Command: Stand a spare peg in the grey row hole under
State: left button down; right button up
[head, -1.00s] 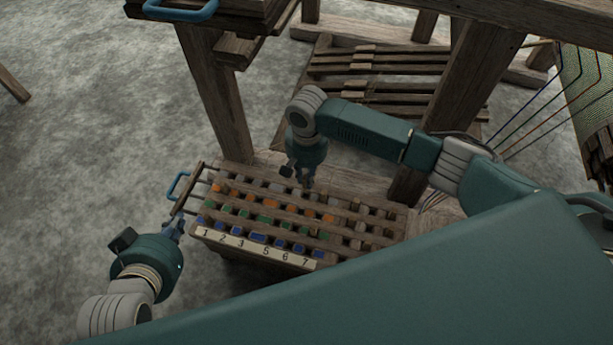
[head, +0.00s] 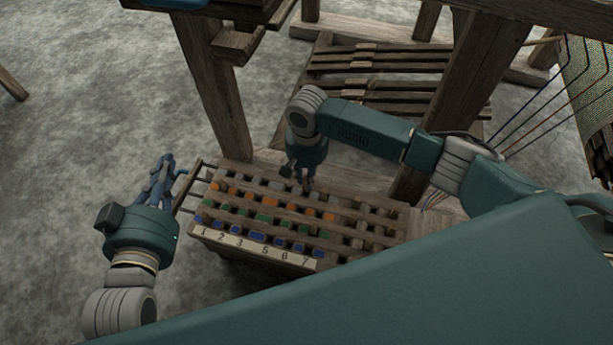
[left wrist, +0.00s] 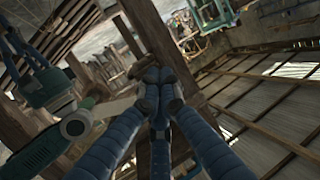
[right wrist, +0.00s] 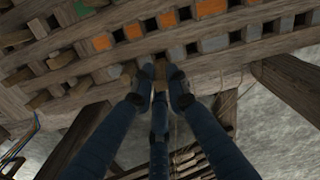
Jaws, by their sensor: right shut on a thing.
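The peg board (head: 292,206) has a front strip (head: 255,246) marked with numbers and rows of holes with blue, green, orange and grey markers. My right gripper (head: 307,185) is over the back, grey row. In the right wrist view its tips (right wrist: 160,82) are shut on a small wooden peg (right wrist: 160,68), close to the board beside a grey marker (right wrist: 177,53). The fingers hide whether the peg is in a hole. Unpainted pegs (head: 357,243) stand at the board's right end. My left gripper (head: 165,162) is shut, left of the board; its tips meet in the left wrist view (left wrist: 157,78).
A dark side bar (head: 186,186) on rods juts from the board's left end, close to my left gripper. Loom posts (head: 215,90) rise behind the board and slatted treadles (head: 375,62) lie beyond. Grey floor is open to the left.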

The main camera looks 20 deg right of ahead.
jog(key=shift+f, duration=0.15)
